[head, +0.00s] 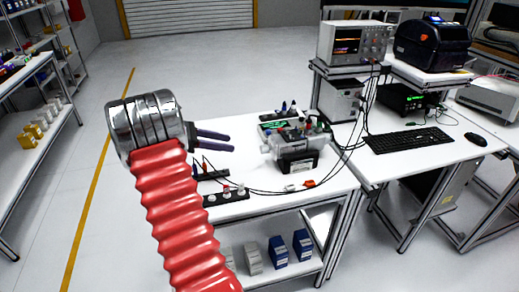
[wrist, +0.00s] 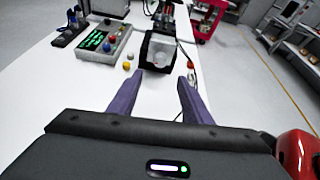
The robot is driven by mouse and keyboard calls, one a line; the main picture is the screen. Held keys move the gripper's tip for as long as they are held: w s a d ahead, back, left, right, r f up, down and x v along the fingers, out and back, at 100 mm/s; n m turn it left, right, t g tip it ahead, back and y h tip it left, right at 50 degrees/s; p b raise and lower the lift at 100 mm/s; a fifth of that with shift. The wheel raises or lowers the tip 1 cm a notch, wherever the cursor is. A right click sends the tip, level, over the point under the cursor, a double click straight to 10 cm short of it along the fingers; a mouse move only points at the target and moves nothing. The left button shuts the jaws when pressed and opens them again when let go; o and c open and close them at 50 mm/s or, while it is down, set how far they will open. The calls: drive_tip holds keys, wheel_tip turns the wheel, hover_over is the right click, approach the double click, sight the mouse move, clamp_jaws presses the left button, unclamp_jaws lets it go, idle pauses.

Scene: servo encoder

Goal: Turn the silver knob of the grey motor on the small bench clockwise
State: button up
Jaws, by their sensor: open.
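My gripper (head: 232,142) is open and empty over the small white bench (head: 250,128), left of a grey and black unit (head: 296,150) that looks like the motor. In the wrist view my gripper (wrist: 162,76) has its two purple fingers apart, and a black-framed grey unit (wrist: 160,48) lies ahead between their tips. A pale round shape on its face may be the silver knob, but it is too small to be sure. The fingers appear apart from the unit. In the head view I cannot make out the knob.
A grey box with a green display (wrist: 103,41) stands close beside the unit. Black strips with plugs (head: 226,196) and cables lie on the bench's near side. A workbench on the right holds an oscilloscope (head: 354,42) and a keyboard (head: 408,140).

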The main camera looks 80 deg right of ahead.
sight(261, 149)
idle(0.4)
drive_tip(key=x, duration=1.4)
drive_tip(key=shift+w, duration=0.1)
drive_tip(key=shift+c, duration=0.6)
drive_tip(key=c, duration=0.9)
